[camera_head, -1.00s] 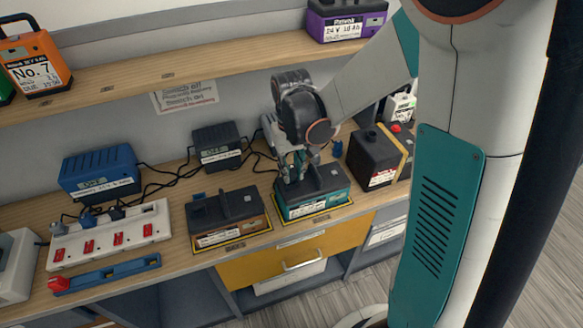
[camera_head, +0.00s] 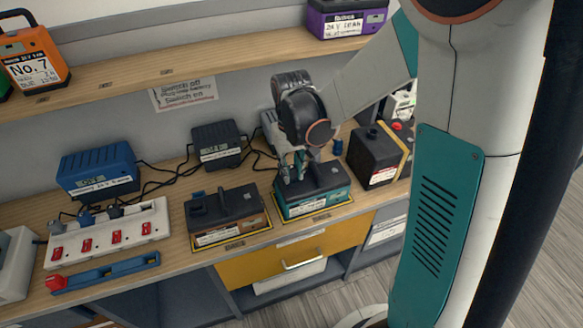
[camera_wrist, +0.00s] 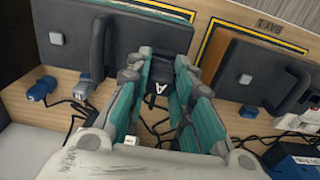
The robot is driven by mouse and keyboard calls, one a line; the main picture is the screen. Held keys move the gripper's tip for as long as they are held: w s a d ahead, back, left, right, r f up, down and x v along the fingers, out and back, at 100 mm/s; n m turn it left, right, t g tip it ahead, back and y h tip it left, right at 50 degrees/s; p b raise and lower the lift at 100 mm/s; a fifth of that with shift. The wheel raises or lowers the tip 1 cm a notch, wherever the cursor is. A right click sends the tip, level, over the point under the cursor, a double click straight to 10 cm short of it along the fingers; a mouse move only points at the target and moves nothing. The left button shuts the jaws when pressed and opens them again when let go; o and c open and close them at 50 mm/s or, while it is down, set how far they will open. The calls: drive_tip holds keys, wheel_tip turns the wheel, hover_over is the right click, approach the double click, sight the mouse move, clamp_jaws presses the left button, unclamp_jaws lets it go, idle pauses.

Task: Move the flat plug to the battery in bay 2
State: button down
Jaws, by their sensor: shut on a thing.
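My gripper (camera_head: 297,170) is over the left rear part of the teal-sided battery (camera_head: 330,200). In the wrist view my gripper (camera_wrist: 163,78) has its teal fingers on a black plug (camera_wrist: 160,85) marked "A". The plug is by the inner edge of the dark-topped battery (camera_wrist: 135,42); whether it touches or is seated, I cannot tell. The brown-sided battery (camera_head: 232,228) stands to the left, and in the wrist view (camera_wrist: 225,75) it is beside a "BAY 1" label (camera_wrist: 270,27).
A black box with a yellow band (camera_head: 372,160) stands close on the right. Behind are a dark charger (camera_head: 215,143), a blue charger (camera_head: 97,172) and loose cables. A white switch strip (camera_head: 107,238) and blue bar (camera_head: 105,274) lie left. A shelf (camera_head: 180,72) runs above.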

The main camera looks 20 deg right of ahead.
drive_tip(key=shift+f+b, duration=0.3)
drive_tip(key=shift+f, duration=0.1)
drive_tip(key=c, duration=1.3)
unclamp_jaws()
wheel_tip(320, 180, up, 12)
drive_tip(key=s+r+t, duration=0.1)
drive_tip(key=s+t, duration=0.1)
drive_tip(key=s, duration=0.3)
drive_tip(key=s+r+t, duration=0.2)
drive_tip(key=s, duration=0.3)
drive_tip(key=s+r+t, duration=0.1)
drive_tip(key=s+t, duration=0.2)
drive_tip(key=s, duration=0.2)
drive_tip(key=shift+r, duration=0.15)
